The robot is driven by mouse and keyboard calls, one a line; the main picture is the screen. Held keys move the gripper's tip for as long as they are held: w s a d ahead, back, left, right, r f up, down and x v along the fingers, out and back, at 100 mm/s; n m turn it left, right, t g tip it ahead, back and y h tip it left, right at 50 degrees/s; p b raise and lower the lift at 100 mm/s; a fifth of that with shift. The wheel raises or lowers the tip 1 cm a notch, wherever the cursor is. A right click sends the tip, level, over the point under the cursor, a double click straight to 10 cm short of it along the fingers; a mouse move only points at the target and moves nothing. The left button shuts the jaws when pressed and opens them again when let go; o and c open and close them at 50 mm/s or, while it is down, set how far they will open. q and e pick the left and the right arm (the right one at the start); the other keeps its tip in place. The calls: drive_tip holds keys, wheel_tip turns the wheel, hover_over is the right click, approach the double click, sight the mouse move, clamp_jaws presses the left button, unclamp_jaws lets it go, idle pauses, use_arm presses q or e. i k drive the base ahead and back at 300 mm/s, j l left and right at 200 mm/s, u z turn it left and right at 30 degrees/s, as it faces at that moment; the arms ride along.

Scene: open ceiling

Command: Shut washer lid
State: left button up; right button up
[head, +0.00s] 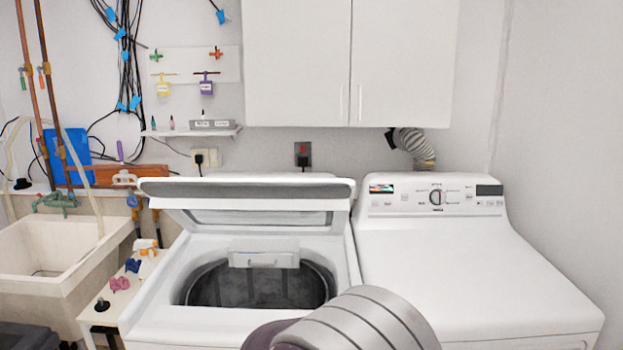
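The washer (180,315) is a white top-loader in the lower middle of the head view. Its lid (245,189) is raised and leans back, with its front edge toward me. The dark drum (258,286) shows through the opening below the lid. A rounded grey and mauve part of my own arm covers the washer's front right corner, at the bottom of the view. Neither gripper's fingers can be seen.
A white dryer (455,270) with a control panel stands close on the washer's right. A small side table (112,305) with small items and a utility sink (60,265) are on the left. White cabinets (350,65) hang above.

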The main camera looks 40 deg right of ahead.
sight(217, 204)
drive_tip(key=z, duration=1.05)
